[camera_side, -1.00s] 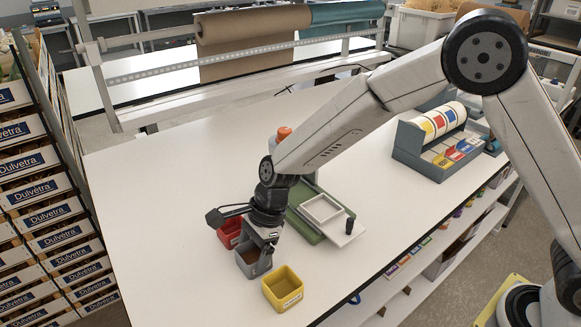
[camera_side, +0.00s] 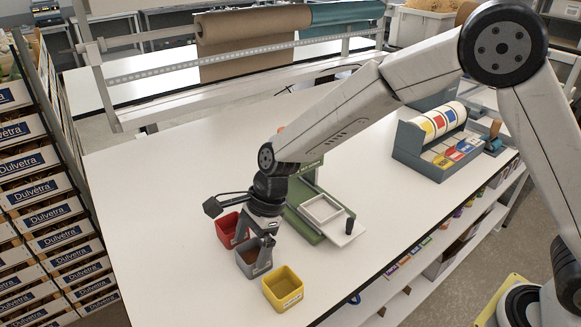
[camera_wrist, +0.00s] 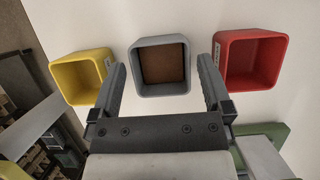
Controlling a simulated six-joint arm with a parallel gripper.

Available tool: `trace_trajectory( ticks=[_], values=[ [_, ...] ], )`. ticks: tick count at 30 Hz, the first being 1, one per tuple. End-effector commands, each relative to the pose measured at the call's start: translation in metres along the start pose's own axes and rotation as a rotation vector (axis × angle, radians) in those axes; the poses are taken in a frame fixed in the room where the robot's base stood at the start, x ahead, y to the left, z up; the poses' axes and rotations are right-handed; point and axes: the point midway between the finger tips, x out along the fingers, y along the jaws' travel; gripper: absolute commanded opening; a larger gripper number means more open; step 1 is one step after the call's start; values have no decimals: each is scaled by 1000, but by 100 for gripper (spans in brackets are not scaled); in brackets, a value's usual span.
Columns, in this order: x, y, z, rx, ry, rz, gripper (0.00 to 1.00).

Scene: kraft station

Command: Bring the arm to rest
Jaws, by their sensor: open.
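My gripper (camera_side: 266,245) is over the grey bin (camera_side: 246,262) on the white table. In the wrist view my gripper (camera_wrist: 162,80) has its two fingers wide apart, one on each side of the grey bin (camera_wrist: 135,68), with nothing between the pads. Something flat and brown (camera_wrist: 164,64) lies inside the grey bin. The red bin (camera_side: 226,232) stands behind the grey one and the yellow bin (camera_side: 283,289) in front of it. From the side view I cannot tell exactly how far the fingertips are above the grey bin's rim.
A green device with a white tray (camera_side: 340,234) stands right of the bins, partly behind my arm. A grey-blue label dispenser (camera_side: 410,150) is farther right. A brown paper roll (camera_side: 250,24) hangs at the back. The table's left part (camera_side: 150,190) is clear.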

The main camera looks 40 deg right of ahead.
Motion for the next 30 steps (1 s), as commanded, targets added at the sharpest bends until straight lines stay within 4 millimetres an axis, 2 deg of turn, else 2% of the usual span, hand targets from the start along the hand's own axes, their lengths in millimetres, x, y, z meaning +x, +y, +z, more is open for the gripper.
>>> trace_trajectory(
  ticks=[30],
  values=[
    [-46, 0, 19, -1, 0, 0, 100]
  ],
)
